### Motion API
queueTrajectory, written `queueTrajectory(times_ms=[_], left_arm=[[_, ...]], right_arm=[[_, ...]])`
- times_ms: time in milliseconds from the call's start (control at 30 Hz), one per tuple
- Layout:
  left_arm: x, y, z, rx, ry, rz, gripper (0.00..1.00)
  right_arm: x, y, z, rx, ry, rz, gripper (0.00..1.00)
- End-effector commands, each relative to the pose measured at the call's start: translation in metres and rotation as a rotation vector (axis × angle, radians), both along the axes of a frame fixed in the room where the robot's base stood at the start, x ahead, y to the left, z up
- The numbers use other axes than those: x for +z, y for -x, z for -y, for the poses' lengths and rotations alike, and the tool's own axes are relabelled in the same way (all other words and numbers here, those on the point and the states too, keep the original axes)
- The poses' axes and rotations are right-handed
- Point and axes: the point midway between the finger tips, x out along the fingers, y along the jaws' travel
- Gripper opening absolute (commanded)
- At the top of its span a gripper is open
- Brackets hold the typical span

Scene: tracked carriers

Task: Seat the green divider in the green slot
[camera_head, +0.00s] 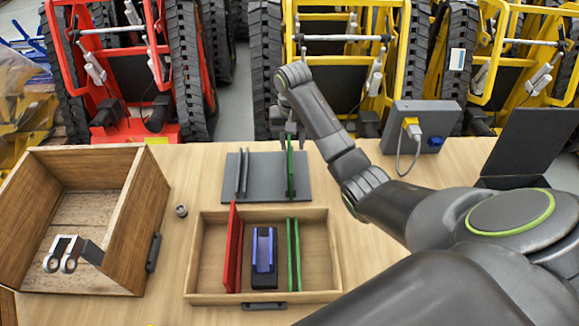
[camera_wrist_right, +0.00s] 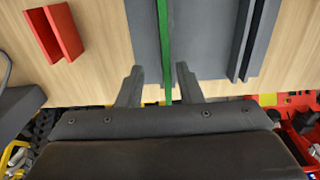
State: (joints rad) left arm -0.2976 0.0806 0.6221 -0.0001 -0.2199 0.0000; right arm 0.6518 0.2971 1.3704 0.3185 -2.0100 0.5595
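The green divider (camera_head: 291,170) stands upright on the dark grey rack (camera_head: 262,192) behind the open wooden tray. My right gripper (camera_head: 288,134) is over the divider's far end. In the right wrist view my right gripper (camera_wrist_right: 160,82) is open, with the thin green divider (camera_wrist_right: 165,40) between its fingers and a gap on each side. The green slot (camera_head: 294,254) is a pair of upright green rails in the right part of the wooden tray (camera_head: 196,262). No divider shows between the rails. My left gripper is not in view.
A blue item (camera_head: 263,250) and red upright panels (camera_head: 234,245) stand in the tray. Grey rails (camera_head: 242,172) stand on the rack. A red channel piece (camera_wrist_right: 55,33) lies beside the rack. A wooden box (camera_head: 130,215) is left, a grey device (camera_head: 420,125) right.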

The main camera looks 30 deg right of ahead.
Motion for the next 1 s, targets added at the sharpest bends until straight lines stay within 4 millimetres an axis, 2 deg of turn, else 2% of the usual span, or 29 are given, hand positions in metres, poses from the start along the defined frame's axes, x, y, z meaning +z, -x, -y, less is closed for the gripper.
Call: queueTrajectory(times_ms=[33, 267, 500, 700, 867, 900, 1000], left_arm=[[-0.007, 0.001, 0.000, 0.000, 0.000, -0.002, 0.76], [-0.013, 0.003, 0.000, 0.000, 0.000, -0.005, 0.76], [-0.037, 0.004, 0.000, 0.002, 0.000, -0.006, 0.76], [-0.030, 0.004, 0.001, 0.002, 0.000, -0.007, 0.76], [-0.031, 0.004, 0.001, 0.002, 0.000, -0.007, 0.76], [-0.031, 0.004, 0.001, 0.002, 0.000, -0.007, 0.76], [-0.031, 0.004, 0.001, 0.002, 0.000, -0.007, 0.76]], right_arm=[[-0.006, 0.000, 0.000, 0.000, 0.000, 0.000, 0.33], [-0.013, 0.000, -0.002, 0.000, 0.000, 0.000, 0.33], [-0.041, -0.001, -0.008, 0.000, -0.001, 0.000, 0.33], [-0.057, -0.001, -0.008, 0.000, 0.000, -0.001, 0.33], [-0.058, -0.001, -0.008, 0.000, 0.000, 0.001, 0.33], [-0.058, -0.001, -0.008, 0.000, 0.000, 0.001, 0.31], [-0.058, -0.001, -0.008, 0.000, 0.000, 0.000, 0.18]])
